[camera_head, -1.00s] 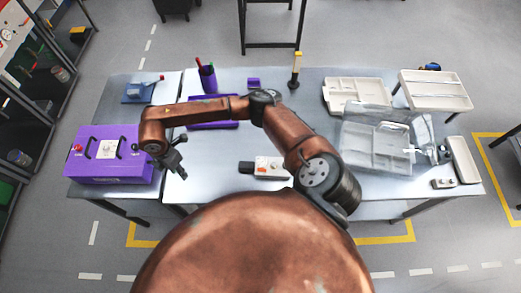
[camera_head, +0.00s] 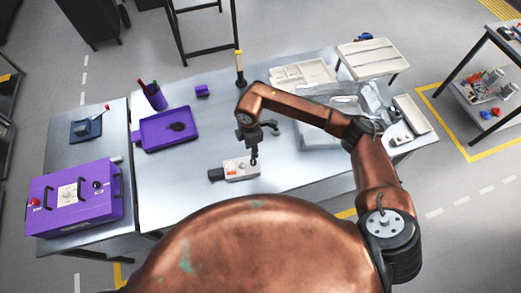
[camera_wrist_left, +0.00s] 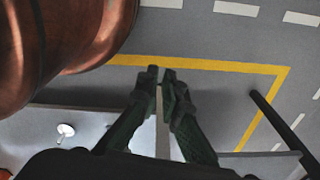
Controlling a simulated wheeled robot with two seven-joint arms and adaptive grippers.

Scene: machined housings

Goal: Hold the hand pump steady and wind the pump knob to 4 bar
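A small pale block with a dark end and an orange mark, which looks like the hand pump (camera_head: 236,170), lies on the table in the head view. Its knob is too small to make out clearly. My right gripper (camera_head: 255,157) points down over the right end of this block. Its fingers overlap in the view, so its opening and any touch cannot be told. My left gripper (camera_wrist_left: 161,75) shows only in the left wrist view. Its fingertips are almost together, with nothing held between them, above the floor beside the table edge.
A purple case (camera_head: 75,200) with handles stands at the left. A purple tray (camera_head: 150,143) and a pen cup (camera_head: 154,97) are behind it. Pale trays (camera_head: 300,73) and a clear bin fill the table's back right.

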